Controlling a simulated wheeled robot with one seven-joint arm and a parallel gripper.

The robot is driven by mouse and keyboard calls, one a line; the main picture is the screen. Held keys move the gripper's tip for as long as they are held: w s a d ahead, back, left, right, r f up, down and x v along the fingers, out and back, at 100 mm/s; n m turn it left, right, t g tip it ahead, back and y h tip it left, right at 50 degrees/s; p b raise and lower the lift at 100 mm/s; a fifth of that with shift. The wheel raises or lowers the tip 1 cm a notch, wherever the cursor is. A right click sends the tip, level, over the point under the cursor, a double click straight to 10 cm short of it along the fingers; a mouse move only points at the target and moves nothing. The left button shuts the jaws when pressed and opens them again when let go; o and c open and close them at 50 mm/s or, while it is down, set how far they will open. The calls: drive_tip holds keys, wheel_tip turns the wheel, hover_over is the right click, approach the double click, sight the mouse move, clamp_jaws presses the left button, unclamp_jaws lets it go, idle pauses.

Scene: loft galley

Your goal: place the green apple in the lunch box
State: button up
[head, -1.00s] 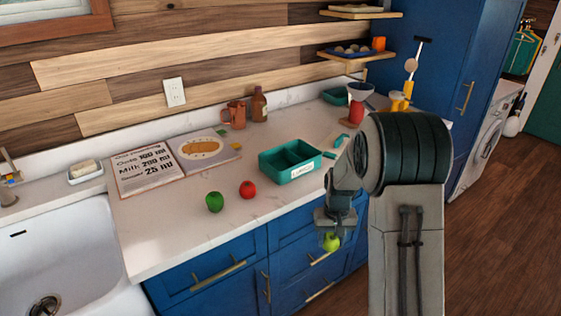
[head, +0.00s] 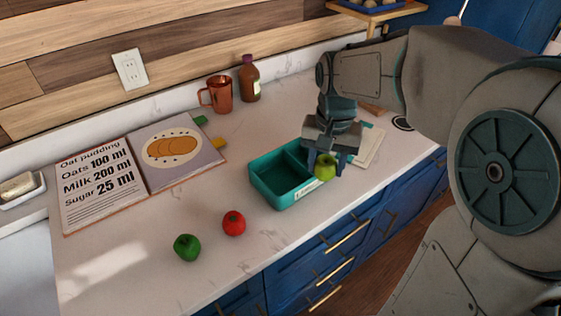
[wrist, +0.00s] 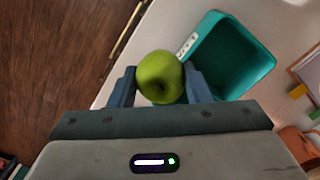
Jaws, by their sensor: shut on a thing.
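The light green apple (head: 325,167) is held between the fingers of my gripper (head: 323,163), at the right end of the lunch box in the head view. In the wrist view the apple (wrist: 160,77) sits between the two fingertips of my gripper (wrist: 158,84). The teal lunch box (head: 262,189) stands open on the counter and has a divider inside. In the wrist view the lunch box (wrist: 262,66) is just right of the apple, and the part seen is empty. My gripper hides the box's far right end in the head view.
A recipe book (head: 104,187), a copper mug (head: 217,95) and a brown bottle (head: 249,79) are behind. A pale board (head: 369,146) lies right of the box.

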drive_tip(key=shift+w+a+r, duration=0.15)
drive_tip(key=shift+a, duration=0.05)
drive_tip(key=w+a+f, duration=0.2)
drive_tip(key=a, duration=0.1)
drive_tip(key=w+a+f+p, duration=0.1)
drive_tip(key=w+a+f, duration=0.1)
drive_tip(key=a, duration=0.1)
drive_tip(key=w+a+f+p, duration=0.1)
drive_tip(key=w+a+f, duration=0.1)
drive_tip(key=a, duration=0.1)
drive_tip(key=shift+w+f, duration=0.3)
drive_tip(key=shift+f, duration=0.1)
drive_tip(key=shift+f+p, duration=0.35)
drive_tip(key=shift+f, duration=1.65)
drive_tip(key=shift+f, duration=0.1)
drive_tip(key=o, duration=1)
wheel_tip(320, 180, up, 12)
drive_tip(key=shift+b, duration=0.35)
